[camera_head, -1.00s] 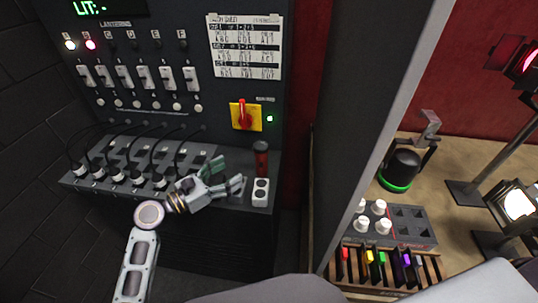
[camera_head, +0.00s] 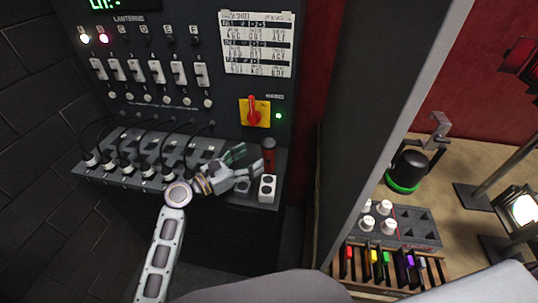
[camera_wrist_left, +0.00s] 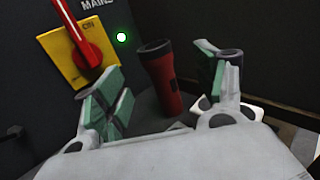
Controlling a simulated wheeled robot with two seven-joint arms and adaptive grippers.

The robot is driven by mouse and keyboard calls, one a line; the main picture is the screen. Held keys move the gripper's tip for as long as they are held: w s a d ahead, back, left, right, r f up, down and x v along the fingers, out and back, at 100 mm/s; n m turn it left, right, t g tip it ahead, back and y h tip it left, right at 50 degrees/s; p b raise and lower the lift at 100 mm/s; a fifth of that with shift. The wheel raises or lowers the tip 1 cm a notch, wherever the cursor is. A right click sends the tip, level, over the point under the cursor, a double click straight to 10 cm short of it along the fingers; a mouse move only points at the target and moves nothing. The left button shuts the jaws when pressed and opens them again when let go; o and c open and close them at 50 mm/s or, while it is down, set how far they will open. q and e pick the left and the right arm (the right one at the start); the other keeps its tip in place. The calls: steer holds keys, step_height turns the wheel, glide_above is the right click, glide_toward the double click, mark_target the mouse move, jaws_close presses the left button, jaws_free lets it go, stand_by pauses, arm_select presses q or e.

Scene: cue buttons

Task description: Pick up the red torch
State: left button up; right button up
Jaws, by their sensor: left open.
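The red torch (camera_head: 269,155) stands upright on the ledge of the dark control panel, with a black head at its top. It also shows in the left wrist view (camera_wrist_left: 162,80), apart from the finger pads and roughly between them, a little beyond them. My left gripper (camera_head: 245,168) is open and empty, just left of the torch in the head view. In the left wrist view its green-padded fingers (camera_wrist_left: 165,85) are spread to either side of the torch. My right gripper is not in view.
A white socket block (camera_head: 267,188) sits on the ledge right in front of the torch. A red and yellow mains switch (camera_head: 254,112) is on the panel above. Several plugs with black cables line the ledge's left. A grey partition divides off the right-hand bench (camera_head: 455,160).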

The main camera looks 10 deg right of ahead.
mark_target(263, 150)
arm_select(q)
steer(key=shift+x, duration=1.65)
steer(key=shift+w+d, duration=0.15)
steer(key=shift+w+p+x, duration=0.2)
steer(key=shift+p+x, duration=0.3)
steer(key=shift+x, duration=1.9)
steer(key=shift+f, duration=0.15)
steer(key=c, duration=1.3)
